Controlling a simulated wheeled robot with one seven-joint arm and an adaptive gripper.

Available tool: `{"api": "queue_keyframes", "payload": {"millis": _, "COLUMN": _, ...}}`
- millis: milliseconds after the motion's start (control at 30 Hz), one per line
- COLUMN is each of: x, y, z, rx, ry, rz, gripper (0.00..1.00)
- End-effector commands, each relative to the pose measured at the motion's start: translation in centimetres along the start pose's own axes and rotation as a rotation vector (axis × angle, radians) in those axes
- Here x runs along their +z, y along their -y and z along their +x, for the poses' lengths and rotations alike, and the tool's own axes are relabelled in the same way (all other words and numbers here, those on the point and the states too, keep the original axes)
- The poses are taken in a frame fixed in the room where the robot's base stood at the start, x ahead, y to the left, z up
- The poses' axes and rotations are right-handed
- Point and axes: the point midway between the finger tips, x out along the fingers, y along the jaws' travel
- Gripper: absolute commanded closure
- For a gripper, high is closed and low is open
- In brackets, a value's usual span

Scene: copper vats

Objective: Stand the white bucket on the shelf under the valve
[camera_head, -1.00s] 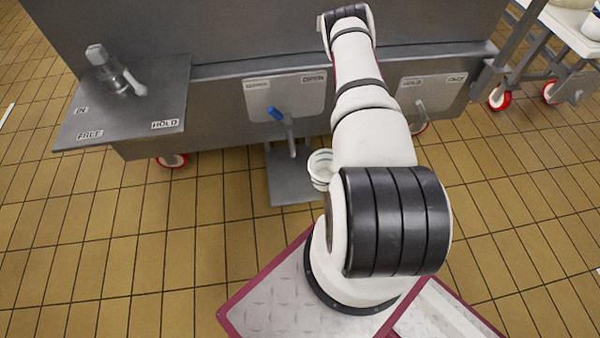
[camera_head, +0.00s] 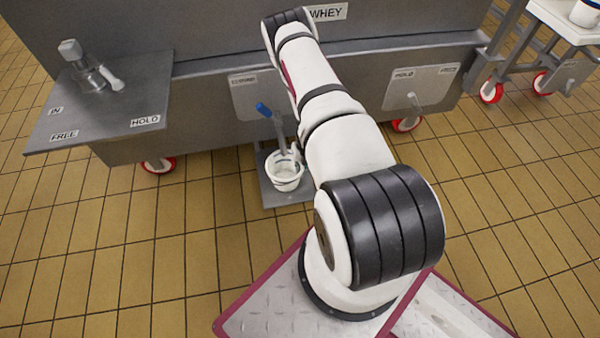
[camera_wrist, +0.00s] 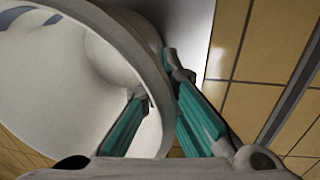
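The white bucket (camera_head: 285,177) appears upright over the grey shelf plate (camera_head: 276,200) in the head view. Whether its base touches the plate cannot be told. The valve (camera_head: 279,128) with its blue handle rises just behind the bucket, its lower end close to the rim. In the wrist view my gripper (camera_wrist: 155,80) has one teal finger inside the bucket (camera_wrist: 65,85) and one outside, pinching the wall at the rim. In the head view my gripper is mostly hidden behind my arm.
The big grey vat (camera_head: 210,95) stands behind the shelf, with a WHEY label. A side plate (camera_head: 95,120) marked IN, FREE and HOLD juts out at left. A second panel with a lever (camera_head: 415,90) is at right. A white table (camera_head: 560,20) stands far right. The tiled floor in front is clear.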

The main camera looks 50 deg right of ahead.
Motion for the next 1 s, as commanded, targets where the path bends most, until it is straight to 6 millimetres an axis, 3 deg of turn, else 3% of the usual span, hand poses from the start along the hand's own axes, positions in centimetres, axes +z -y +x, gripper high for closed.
{"api": "queue_keyframes", "payload": {"millis": 400, "x": 0.1, "y": 0.1, "z": 0.8, "rx": 0.0, "ry": 0.001, "rz": -0.001, "gripper": 1.0}}
{"api": "queue_keyframes", "payload": {"millis": 533, "x": 0.1, "y": 0.1, "z": 0.8, "rx": 0.0, "ry": 0.001, "rz": -0.001, "gripper": 0.75}}
{"api": "queue_keyframes", "payload": {"millis": 867, "x": 0.1, "y": 0.1, "z": 0.6, "rx": 0.0, "ry": 0.001, "rz": -0.001, "gripper": 0.75}}
{"api": "queue_keyframes", "payload": {"millis": 1000, "x": 0.1, "y": 0.1, "z": -0.6, "rx": 0.0, "ry": 0.002, "rz": 0.0, "gripper": 0.75}}
